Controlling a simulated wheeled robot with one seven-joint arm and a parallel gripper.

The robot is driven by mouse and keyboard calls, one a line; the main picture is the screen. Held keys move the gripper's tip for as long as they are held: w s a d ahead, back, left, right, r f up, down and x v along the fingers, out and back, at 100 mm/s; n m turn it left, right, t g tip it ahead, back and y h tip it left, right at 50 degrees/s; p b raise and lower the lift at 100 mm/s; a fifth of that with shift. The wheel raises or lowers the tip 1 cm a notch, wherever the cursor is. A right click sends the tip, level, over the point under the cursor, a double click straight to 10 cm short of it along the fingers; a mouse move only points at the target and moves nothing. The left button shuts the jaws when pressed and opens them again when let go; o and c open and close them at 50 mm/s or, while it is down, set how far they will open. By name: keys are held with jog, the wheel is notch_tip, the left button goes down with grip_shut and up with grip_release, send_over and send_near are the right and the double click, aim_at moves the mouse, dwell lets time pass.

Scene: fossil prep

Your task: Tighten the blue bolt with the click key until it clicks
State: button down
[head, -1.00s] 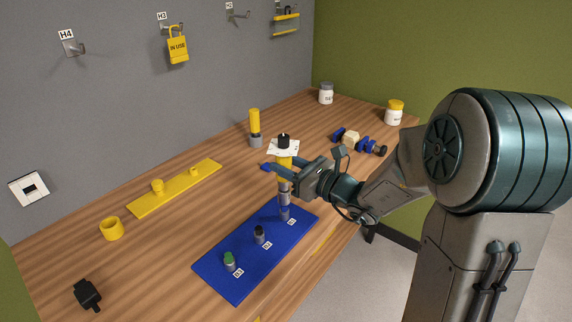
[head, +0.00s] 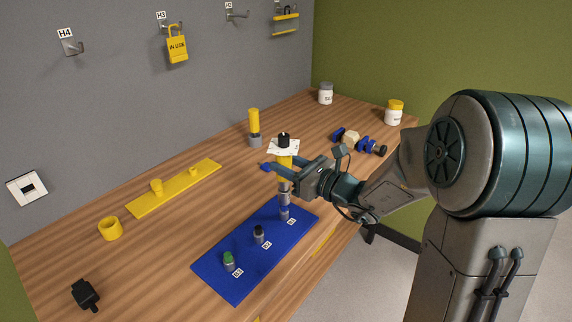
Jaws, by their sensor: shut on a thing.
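The click key (head: 285,161) stands upright in my gripper (head: 276,171), with a yellow body, a black cap and a white plate near its top. My gripper is shut around the yellow body. The key's grey lower shaft (head: 284,198) reaches down to the far end of the blue plate (head: 225,277). A blue piece (head: 284,213) shows just under the shaft at the far post. I take it for the blue bolt, but its head is hidden. A green-topped bolt (head: 229,260) and a black-topped bolt (head: 259,233) stand nearer on the plate.
A yellow-topped grey cylinder (head: 254,128) stands behind the key. A yellow bar (head: 175,188), a yellow ring (head: 109,229) and a black clamp-like part (head: 85,295) lie left. A blue and cream part (head: 355,140) and two jars (head: 394,113) stand right.

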jog(key=shift+f+b, duration=1.05)
jog(key=shift+f, duration=0.15)
jog(key=c, duration=1)
grip_release()
jog(key=shift+o, duration=0.2)
jog(key=n+g, duration=0.1)
jog(key=n+g+y, duration=0.1)
jog(key=shift+w+d+g+y, duration=0.1)
jog(key=shift+w+g+y, duration=0.1)
jog(key=shift+g+y, duration=0.1)
jog(key=n+g+y, duration=0.1)
jog(key=n+g, duration=0.1)
jog(key=g, duration=0.2)
jog(key=n+g+y, duration=0.1)
jog(key=n+g, duration=0.2)
jog(key=g, duration=0.1)
jog(key=shift+w, duration=0.2)
jog(key=n+g+h, duration=0.1)
jog(key=n+g, duration=0.2)
jog(key=g, duration=0.2)
jog(key=n+g+h, duration=0.1)
jog(key=n+g, duration=0.3)
jog(key=g, duration=0.1)
jog(key=shift+w+h, duration=0.2)
jog(key=shift+h, duration=0.2)
grip_shut()
